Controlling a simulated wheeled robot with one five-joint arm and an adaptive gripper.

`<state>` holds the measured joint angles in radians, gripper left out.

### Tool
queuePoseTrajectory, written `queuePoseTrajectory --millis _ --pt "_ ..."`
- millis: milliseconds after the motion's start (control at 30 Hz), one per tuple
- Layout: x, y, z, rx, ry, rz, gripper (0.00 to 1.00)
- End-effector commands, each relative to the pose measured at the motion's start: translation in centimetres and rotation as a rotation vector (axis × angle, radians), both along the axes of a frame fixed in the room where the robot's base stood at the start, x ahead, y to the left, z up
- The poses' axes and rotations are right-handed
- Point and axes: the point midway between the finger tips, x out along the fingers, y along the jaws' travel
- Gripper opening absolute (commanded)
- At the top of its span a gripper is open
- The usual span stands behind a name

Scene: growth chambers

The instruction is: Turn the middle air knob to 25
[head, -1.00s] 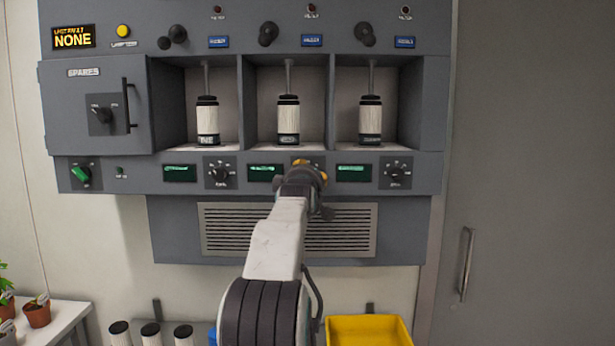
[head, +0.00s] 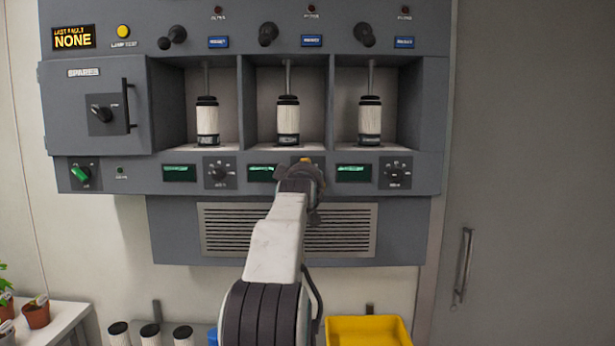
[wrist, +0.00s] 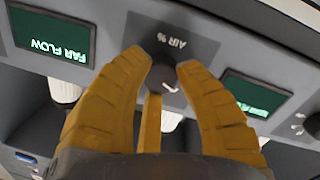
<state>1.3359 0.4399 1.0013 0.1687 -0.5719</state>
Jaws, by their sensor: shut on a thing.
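The middle air knob (wrist: 168,84) is a dark round knob with a white pointer mark on a dark plate marked "AIR %" in the wrist view, where the panel appears upside down. My gripper (wrist: 162,64) has its yellow fingers on both sides of the knob and is shut on it. In the head view my gripper (head: 304,166) is at the panel, between the middle green display (head: 262,173) and the right green display (head: 353,173), and hides the middle knob and its scale. The knob's setting cannot be read.
Similar knobs sit to the left (head: 220,173) and right (head: 395,173) on the panel. Three bays above hold white-and-black cylinders (head: 288,120). A vent grille (head: 345,230) lies below the panel. A yellow bin (head: 368,330) stands at lower right.

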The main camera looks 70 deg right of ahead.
Motion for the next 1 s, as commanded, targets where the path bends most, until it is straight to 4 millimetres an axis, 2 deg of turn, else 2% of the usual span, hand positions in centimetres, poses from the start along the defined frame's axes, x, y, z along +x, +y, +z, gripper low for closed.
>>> queuePoseTrajectory --millis 400,1000 --pt "0.14 0.0 0.03 0.065 -0.198 -0.007 0.0" --pt "0.23 0.03 0.06 0.076 -0.234 -0.009 0.0"
